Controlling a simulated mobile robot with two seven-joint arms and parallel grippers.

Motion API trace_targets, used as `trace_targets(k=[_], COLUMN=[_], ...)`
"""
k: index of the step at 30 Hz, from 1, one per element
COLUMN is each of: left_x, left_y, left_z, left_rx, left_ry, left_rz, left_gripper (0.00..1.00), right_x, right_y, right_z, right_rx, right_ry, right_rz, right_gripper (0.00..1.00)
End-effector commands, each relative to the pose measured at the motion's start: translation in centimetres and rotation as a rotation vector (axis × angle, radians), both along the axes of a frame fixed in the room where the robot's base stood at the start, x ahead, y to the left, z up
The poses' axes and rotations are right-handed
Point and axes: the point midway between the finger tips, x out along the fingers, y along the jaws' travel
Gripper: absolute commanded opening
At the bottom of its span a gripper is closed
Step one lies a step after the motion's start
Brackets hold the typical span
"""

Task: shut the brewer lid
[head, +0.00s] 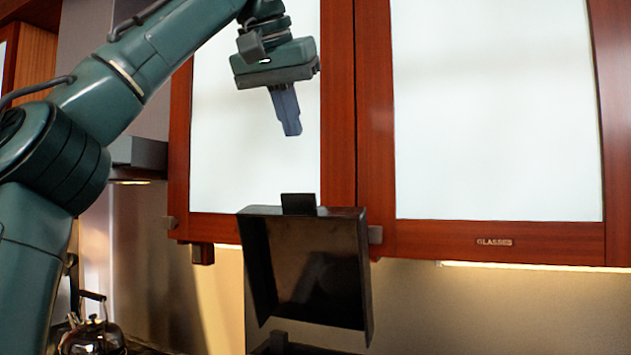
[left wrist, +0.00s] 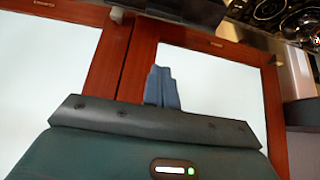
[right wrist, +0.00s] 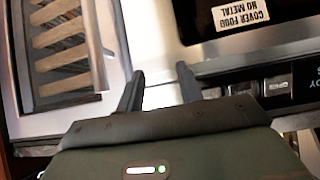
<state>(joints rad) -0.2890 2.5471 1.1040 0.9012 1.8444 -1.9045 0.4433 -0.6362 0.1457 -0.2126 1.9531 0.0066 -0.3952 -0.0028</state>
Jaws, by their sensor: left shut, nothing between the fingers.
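The brewer lid (head: 308,262) is a dark, shallow, box-like cover standing raised in the lower middle of the head view. A small tab (head: 298,204) sticks up from its top edge. The brewer body under it is mostly below the picture. My left gripper (head: 291,131) is shut and empty, pointing down above the lid with a clear gap to the tab. Its closed fingers show in the left wrist view (left wrist: 161,72), with a dark edge beyond them that may be the lid. My right gripper (right wrist: 160,72) is open and empty, outside the head view.
Red-framed cabinets with white panels (head: 495,110) stand behind the left gripper and lid. A kettle (head: 92,335) sits at lower left. In the right wrist view, a dark panel with a food label (right wrist: 240,14) and a slatted rack (right wrist: 62,40) lie near the right fingers.

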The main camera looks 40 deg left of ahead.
Motion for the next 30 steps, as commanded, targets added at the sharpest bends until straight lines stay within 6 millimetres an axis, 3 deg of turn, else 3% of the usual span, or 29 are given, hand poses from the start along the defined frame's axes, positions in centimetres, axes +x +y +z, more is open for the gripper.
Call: trace_targets(k=[5,14,24,30], left_x=[0.0,1.3,5.5,3.3], left_y=[-0.7,-0.2,1.1,0.4], left_z=[0.3,-1.7,-7.8,-8.4], left_rx=[0.000,0.000,-0.002,-0.001], left_ry=[-0.006,-0.004,-0.001,-0.006], left_rz=[-0.010,-0.007,-0.011,-0.012], left_gripper=[0.00,0.00,0.00,0.00], right_x=[-0.2,-0.9,-0.8,-0.6], right_y=[0.1,0.1,0.1,0.1], right_z=[-0.1,-0.6,-0.6,-0.4], right_rx=[0.004,0.003,0.002,0.002], right_ry=[0.005,0.022,0.019,0.015], right_rz=[-0.003,-0.002,-0.002,-0.002], right_gripper=[0.36,0.36,0.36,0.36])
